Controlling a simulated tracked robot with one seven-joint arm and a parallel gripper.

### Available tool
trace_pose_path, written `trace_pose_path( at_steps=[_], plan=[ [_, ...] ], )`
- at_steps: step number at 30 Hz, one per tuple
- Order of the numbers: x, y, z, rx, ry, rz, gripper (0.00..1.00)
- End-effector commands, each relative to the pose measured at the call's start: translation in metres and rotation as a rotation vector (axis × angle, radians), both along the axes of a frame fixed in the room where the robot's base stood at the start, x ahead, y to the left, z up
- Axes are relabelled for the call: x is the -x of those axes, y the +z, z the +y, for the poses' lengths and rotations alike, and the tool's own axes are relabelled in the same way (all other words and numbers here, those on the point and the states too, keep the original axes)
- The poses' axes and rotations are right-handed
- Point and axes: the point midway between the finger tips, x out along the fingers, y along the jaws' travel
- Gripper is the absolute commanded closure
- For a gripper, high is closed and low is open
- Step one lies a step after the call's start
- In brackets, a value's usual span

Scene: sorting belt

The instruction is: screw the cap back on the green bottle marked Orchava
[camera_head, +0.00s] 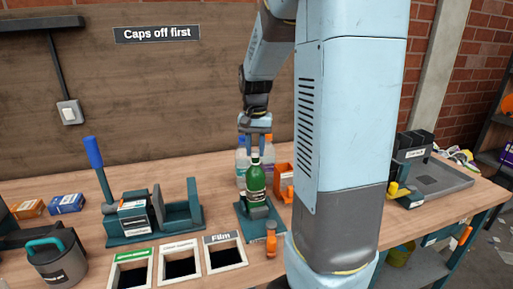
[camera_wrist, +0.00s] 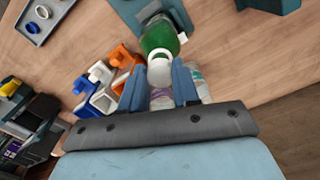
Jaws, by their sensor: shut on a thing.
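The green bottle (camera_head: 256,184) stands upright in a teal clamp stand (camera_head: 246,226) with an orange handle (camera_head: 271,240). Its label is too small to read. The bottle also shows in the wrist view (camera_wrist: 158,38). My gripper (camera_head: 255,143) is above the bottle, pointing down. In the wrist view its two blue-grey fingers (camera_wrist: 158,84) are shut on a white cap (camera_wrist: 160,71), in line with the bottle's neck. I cannot tell whether the cap touches the neck or sits on its thread.
Clear bottles (camera_head: 241,163) stand close behind the green one, and an orange holder (camera_head: 285,181) is beside it. Bins set in the bench, one marked Film (camera_head: 225,256), lie to the front left. A teal fixture with a blue lever (camera_head: 94,152) stands left. A grey tray (camera_head: 443,181) is at right.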

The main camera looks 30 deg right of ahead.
Motion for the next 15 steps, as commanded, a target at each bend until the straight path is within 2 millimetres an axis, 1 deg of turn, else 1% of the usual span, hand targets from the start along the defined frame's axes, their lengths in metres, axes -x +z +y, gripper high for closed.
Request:
trace_pose_path(
  at_steps=[15],
  plan=[
    [0.0002,-0.0065,-0.0002,-0.001,0.0,0.001,0.97]
  ],
)
